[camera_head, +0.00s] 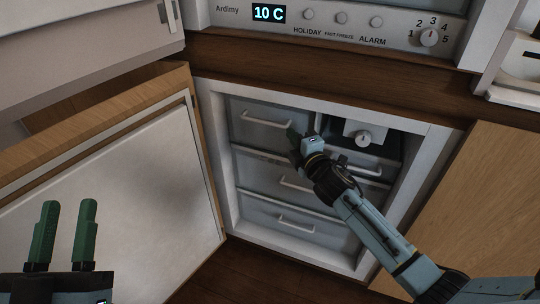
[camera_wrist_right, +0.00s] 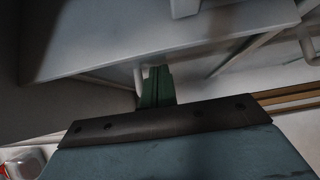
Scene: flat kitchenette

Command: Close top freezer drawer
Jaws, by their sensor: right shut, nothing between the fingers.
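The freezer (camera_head: 222,160) stands open with its drawers in view. The top drawer (camera_head: 262,132) has a grey front and a white bar handle (camera_head: 266,121) at upper left. How far it stands out is hard to tell. My right gripper (camera_head: 294,136) is shut and empty, with its green fingertips in front of this drawer's right edge, right of the handle; contact cannot be told. In the right wrist view the closed fingers (camera_wrist_right: 157,87) reach toward a grey panel (camera_wrist_right: 150,45). My left gripper (camera_head: 65,225) is open and empty at lower left, away from the drawers.
Lower drawers (camera_head: 282,205) with white handles sit below. A box with a dial (camera_head: 363,138) is at upper right inside the freezer. The open freezer door (camera_head: 130,195) fills the left, and a wooden panel (camera_head: 490,200) the right. A control panel (camera_head: 340,22) is above.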

